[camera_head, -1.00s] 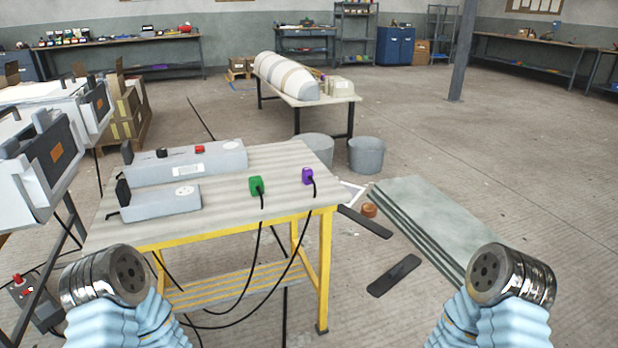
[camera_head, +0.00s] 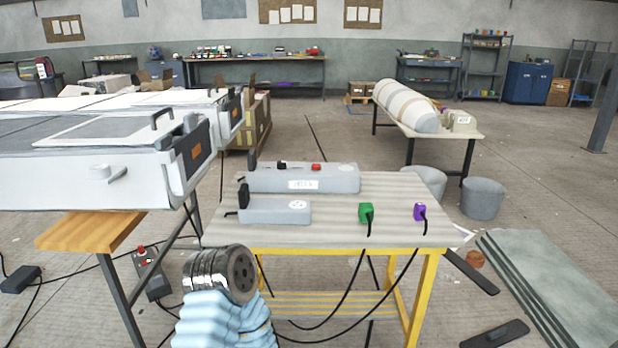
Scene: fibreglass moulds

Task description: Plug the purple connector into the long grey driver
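The purple connector (camera_head: 419,212) stands on the right part of the striped worktable (camera_head: 400,188), near its front edge, with a black cable running down over the edge. The long grey driver (camera_head: 330,182) lies at the back left of the same table, with a black upright part at its left end, a red button and a white label. The connector is apart from the driver. My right arm and gripper are out of view.
A green connector (camera_head: 366,213) with its own cable stands left of the purple one. A shorter grey driver (camera_head: 262,212) lies in front of the long one. White machinery (camera_head: 90,180) is at left. Grey bins (camera_head: 482,200) and flat slabs (camera_head: 550,280) are at right.

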